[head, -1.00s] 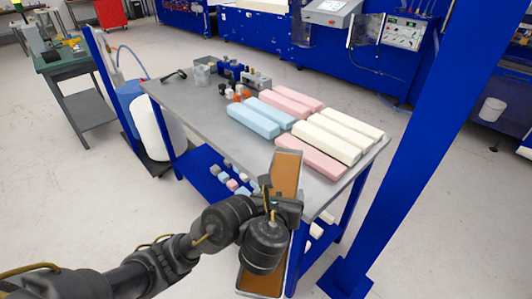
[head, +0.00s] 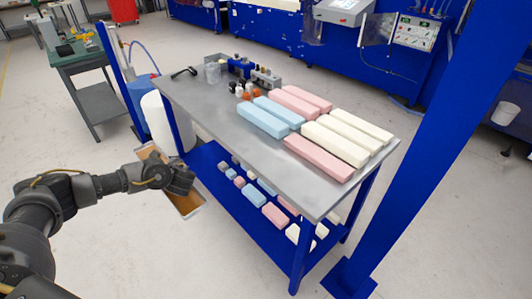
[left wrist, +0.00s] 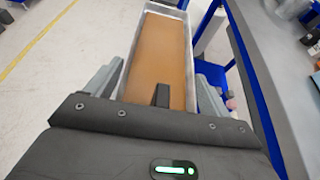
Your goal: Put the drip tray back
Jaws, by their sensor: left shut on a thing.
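The drip tray (head: 188,205) is a long, narrow grey metal tray with a brown inner surface. In the head view it is held off the left side of the table, partly hidden behind my left arm. My left gripper (head: 172,178) is shut on the tray. The left wrist view shows the tray (left wrist: 160,55) running away from me between the two fingers of my gripper (left wrist: 158,85). My right gripper is in neither view.
The grey-topped table (head: 210,112) carries blue, pink and cream foam blocks (head: 318,158), with small bottles and a cup at its far end. Its blue lower shelf (head: 222,192) holds several small foam pieces. A blue post (head: 440,150) stands at right. A white drum (head: 158,125) stands beyond the tray.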

